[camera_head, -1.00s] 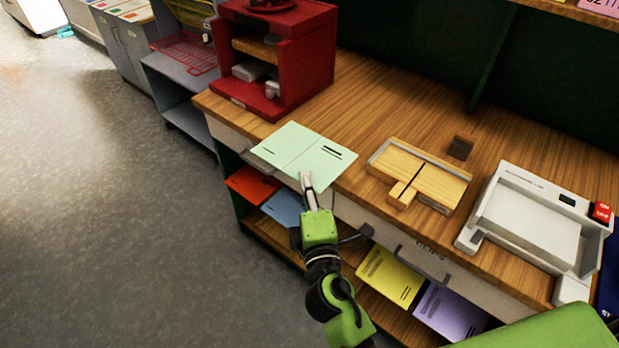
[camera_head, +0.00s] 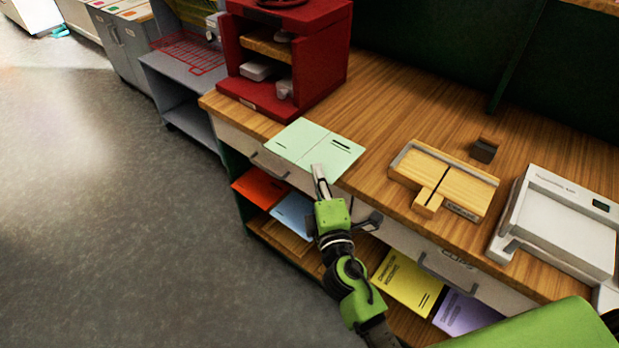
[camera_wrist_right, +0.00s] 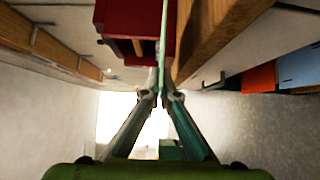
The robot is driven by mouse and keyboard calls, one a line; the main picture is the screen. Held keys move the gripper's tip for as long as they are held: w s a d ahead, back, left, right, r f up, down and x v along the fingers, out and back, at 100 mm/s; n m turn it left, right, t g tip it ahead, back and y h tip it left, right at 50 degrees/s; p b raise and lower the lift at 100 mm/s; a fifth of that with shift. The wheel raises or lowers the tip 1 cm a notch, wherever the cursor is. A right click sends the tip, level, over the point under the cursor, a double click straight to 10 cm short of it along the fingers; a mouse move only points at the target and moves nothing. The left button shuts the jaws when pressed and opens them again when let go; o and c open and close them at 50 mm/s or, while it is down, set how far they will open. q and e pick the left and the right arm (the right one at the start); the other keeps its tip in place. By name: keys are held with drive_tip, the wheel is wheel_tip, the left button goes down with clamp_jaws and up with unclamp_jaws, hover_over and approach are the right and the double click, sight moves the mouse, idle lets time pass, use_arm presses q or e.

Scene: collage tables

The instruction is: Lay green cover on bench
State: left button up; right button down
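The pale green cover (camera_head: 310,140) is a flat sheet with a centre fold line and dark print. It lies level over the front edge of the wooden bench (camera_head: 385,100), partly overhanging the drawer fronts. My right gripper (camera_head: 319,172) is shut on its front edge. In the right wrist view, the fingertips (camera_wrist_right: 161,97) pinch the cover (camera_wrist_right: 163,50), which shows edge-on very close to the bench top (camera_wrist_right: 205,35). I cannot tell whether it touches the bench. My left gripper is not in view.
A red cabinet (camera_head: 335,60) stands behind and left of the cover. A wooden tray (camera_head: 470,193), a dark block (camera_head: 484,150) and a white device (camera_head: 570,220) stand to the right. Orange (camera_head: 262,188), blue (camera_head: 295,214), yellow (camera_head: 408,282) and purple (camera_head: 465,314) sheets lie below. Bench behind the cover is clear.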

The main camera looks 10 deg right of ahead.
drive_tip(key=w+d+f+b, duration=0.2)
drive_tip(key=f, duration=0.1)
drive_tip(key=shift+d+f, duration=0.1)
drive_tip(key=shift+d, duration=0.25)
drive_tip(key=shift+w+d+f+b, duration=0.1)
drive_tip(key=shift+d+f+b, duration=0.1)
drive_tip(key=shift+f+b, duration=0.5)
drive_tip(key=shift+f, duration=0.1)
drive_tip(key=c, duration=2.2)
unclamp_jaws()
drive_tip(key=shift+f, duration=0.2)
drive_tip(key=shift+d, duration=0.1)
drive_tip(key=s, duration=0.7)
drive_tip(key=s+a, duration=0.1)
drive_tip(key=s, duration=0.3)
drive_tip(key=shift+s+r, duration=0.3)
drive_tip(key=shift+s, duration=0.05)
